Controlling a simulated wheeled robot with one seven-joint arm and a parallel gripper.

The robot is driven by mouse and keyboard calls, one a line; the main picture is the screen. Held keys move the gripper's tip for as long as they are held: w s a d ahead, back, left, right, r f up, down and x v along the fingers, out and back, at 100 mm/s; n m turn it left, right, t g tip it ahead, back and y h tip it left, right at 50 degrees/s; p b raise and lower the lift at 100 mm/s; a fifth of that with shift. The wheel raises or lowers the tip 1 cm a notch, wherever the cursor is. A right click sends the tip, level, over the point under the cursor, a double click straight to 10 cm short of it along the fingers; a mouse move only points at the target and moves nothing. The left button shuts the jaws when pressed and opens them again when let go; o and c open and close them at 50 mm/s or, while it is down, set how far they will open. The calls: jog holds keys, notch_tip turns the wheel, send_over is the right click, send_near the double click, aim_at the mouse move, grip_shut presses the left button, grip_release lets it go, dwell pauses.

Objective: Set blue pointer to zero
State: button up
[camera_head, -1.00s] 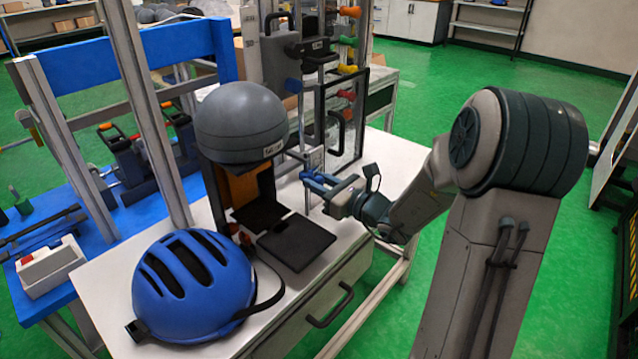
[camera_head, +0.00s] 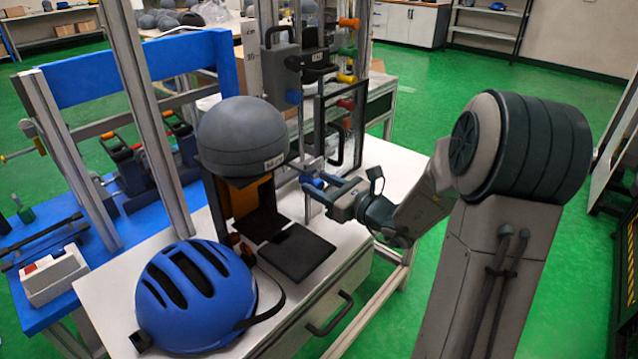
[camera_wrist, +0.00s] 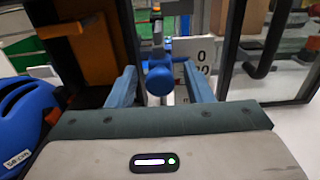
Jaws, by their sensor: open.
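My gripper (camera_head: 318,190) is open at the drop tower's post, its two blue fingers pointing away from my arm. In the wrist view my gripper (camera_wrist: 160,88) has one finger on each side of a round blue knob (camera_wrist: 160,81), which seems to be the blue pointer's. Gaps show between knob and fingers. The knob also shows in the head view (camera_head: 317,183), partly hidden by the fingers. A white scale plate (camera_wrist: 204,55) with black digits, some of them zeros, stands just behind it. The pointer's exact mark on the scale cannot be read.
A grey dome (camera_head: 242,130) hangs left of my gripper above dark plates (camera_head: 297,252). A blue helmet (camera_head: 195,295) lies on the white table (camera_head: 110,300). A dark-framed door (camera_head: 345,125) with a handle is behind. Coloured knobs (camera_head: 347,52) sit higher up.

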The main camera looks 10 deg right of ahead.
jog(key=p+v, duration=0.1)
jog(key=v, duration=1.2)
jog(key=shift+r, duration=0.1)
jog(key=s+a+r+n+g+p, duration=0.3)
jog(key=s+a+n+g+p, duration=0.25)
jog(key=a+n, duration=0.2)
jog(key=s+a+r+n+g+p, duration=0.4)
jog(key=s+a+n+g, duration=0.2)
jog(key=a+n+g, duration=0.15)
jog(key=s+d+r+n+h+p, duration=0.2)
jog(key=d+r+n+h+p, duration=0.1)
jog(key=r+n+h+p, duration=0.1)
jog(key=s+d+r+n+t+h+p, duration=0.1)
jog(key=s+d+r+n+h+p, duration=0.2)
jog(key=r+n+h, duration=0.3)
jog(key=n+p, duration=0.1)
jog(key=n, duration=0.2)
jog(key=shift+d+n+h, duration=0.3)
jog(key=shift+d, duration=0.1)
